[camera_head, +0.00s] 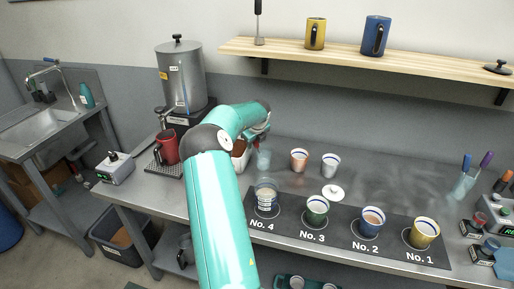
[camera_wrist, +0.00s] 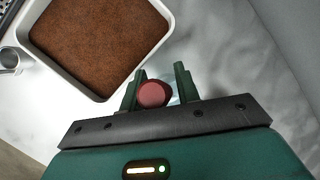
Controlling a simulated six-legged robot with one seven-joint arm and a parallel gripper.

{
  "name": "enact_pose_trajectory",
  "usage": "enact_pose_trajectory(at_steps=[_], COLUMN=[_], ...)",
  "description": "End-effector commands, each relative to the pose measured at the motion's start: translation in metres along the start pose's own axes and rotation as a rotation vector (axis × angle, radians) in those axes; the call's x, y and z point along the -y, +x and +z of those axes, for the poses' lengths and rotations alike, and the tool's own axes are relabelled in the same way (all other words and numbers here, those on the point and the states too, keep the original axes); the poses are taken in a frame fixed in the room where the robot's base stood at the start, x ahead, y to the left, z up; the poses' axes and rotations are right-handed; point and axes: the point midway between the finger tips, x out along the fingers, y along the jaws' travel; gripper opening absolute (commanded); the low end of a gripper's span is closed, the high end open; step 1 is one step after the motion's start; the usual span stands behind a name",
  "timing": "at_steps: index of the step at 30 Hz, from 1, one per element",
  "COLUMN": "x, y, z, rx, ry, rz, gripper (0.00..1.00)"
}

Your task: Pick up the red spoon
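The red spoon shows in the wrist view as a rounded dull-red end (camera_wrist: 153,94) between the two fingers of my gripper (camera_wrist: 157,88). The fingers stand apart. The red end is close to the left finger, with a narrow gap at the right finger, so my gripper looks open around it. The rest of the spoon is hidden. In the head view my arm covers much of the gripper; a small red patch (camera_head: 264,127) shows at the arm's end, above a clear glass (camera_head: 263,158).
A white-rimmed tray of brown grounds (camera_wrist: 166,40) lies close to the gripper. Several cups stand on a dark numbered mat (camera_head: 290,231), with a copper cup (camera_head: 299,160) and a white cup (camera_head: 331,165) behind. A red pitcher (camera_head: 167,147) stands left. A wooden shelf (camera_head: 400,66) hangs above.

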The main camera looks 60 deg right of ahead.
Motion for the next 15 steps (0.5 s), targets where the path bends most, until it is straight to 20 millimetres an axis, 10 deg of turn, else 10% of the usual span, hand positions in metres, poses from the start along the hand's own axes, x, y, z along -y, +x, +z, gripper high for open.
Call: enact_pose_trajectory(at_steps=[5,10,15], x=[0.0000,-0.0001,-0.0001], y=[0.0001,0.0000,-0.0002], z=[0.0003,0.0003,0.0004], rx=[0.001,0.000,0.001], ry=[0.000,0.000,0.000], rz=[0.000,0.000,0.000], gripper=[0.32,0.00,0.00])
